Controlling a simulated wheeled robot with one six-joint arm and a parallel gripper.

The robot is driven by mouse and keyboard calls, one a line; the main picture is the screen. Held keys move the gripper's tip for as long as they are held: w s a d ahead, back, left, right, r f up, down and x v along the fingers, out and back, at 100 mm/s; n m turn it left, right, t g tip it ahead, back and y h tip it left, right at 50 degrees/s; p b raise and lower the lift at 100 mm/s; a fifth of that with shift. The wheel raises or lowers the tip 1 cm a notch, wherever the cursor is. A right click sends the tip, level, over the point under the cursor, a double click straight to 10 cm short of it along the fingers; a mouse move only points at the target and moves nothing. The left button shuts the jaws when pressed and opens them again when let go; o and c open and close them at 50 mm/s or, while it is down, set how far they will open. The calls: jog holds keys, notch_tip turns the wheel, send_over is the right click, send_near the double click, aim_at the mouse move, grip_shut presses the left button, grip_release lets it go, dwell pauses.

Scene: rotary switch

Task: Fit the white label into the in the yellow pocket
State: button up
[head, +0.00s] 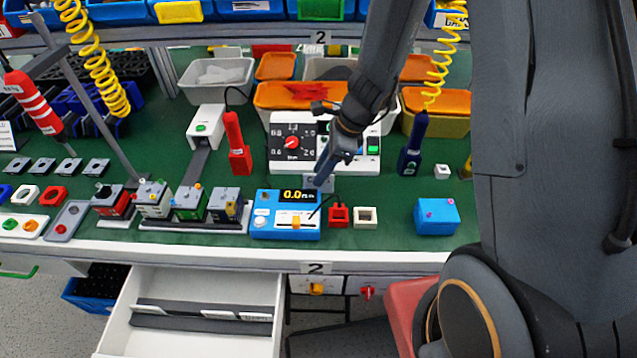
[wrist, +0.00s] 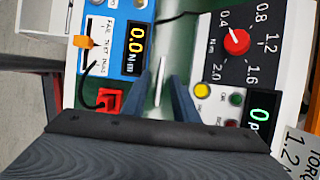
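My gripper (head: 334,168) points down above the bench, just behind the blue 0.0 Nm meter. In the wrist view my gripper (wrist: 160,72) has its two fingers apart. A thin white upright sliver (wrist: 160,82) stands between them, with green showing on both sides; it looks like the white label edge-on. A pale plate-like piece (head: 318,184) shows by the fingertips in the head view, partly covered.
The blue meter (head: 286,222) and a white dial box (head: 292,160) stand close to my gripper. An open drawer (head: 150,342) at the front holds strips with white labels.

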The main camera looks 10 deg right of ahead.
grip_shut()
jog(key=shift+r, duration=0.15)
